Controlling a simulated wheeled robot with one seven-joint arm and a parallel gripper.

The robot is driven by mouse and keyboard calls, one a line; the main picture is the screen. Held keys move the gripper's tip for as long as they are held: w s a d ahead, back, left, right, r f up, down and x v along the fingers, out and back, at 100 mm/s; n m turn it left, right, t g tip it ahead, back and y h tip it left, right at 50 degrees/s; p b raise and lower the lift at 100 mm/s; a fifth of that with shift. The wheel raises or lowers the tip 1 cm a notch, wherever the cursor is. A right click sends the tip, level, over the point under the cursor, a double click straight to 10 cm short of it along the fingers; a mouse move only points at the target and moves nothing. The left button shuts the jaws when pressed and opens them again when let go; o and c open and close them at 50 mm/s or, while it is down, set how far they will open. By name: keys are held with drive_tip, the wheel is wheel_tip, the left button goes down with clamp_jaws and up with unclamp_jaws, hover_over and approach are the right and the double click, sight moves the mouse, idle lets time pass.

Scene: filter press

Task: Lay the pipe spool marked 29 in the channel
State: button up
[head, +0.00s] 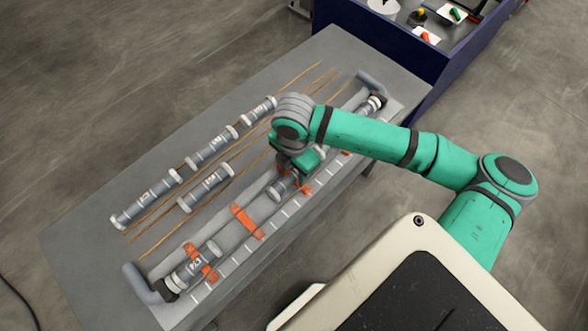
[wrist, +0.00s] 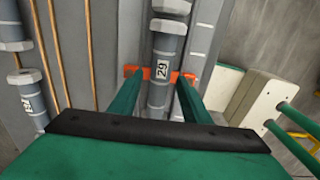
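The pipe spool marked 29 (wrist: 160,92) is a grey cylinder with a pale flange and a white label, seen in the wrist view between my gripper's two green fingers (wrist: 160,80). The fingers stand apart on either side of it, with a gap showing at the left finger. The spool lies along the channel (head: 227,237), over an orange support (wrist: 132,70). In the head view my gripper (head: 294,170) is low over the channel's middle and partly hides this spool (head: 283,187). Whether its underside rests fully on the support is hidden.
Another spool (head: 195,266) lies at the channel's near end, beside a grey elbow (head: 140,283). A far elbow (head: 370,82) is at the other end. An empty orange support (head: 247,222) is between. Several spools, including a short one (head: 206,188), lie left on the table (head: 90,240).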

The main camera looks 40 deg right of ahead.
drive_tip(key=shift+r, duration=0.1)
wheel_tip(320, 180, up, 11)
drive_tip(key=shift+f, duration=0.2)
idle(0.5)
idle(0.5)
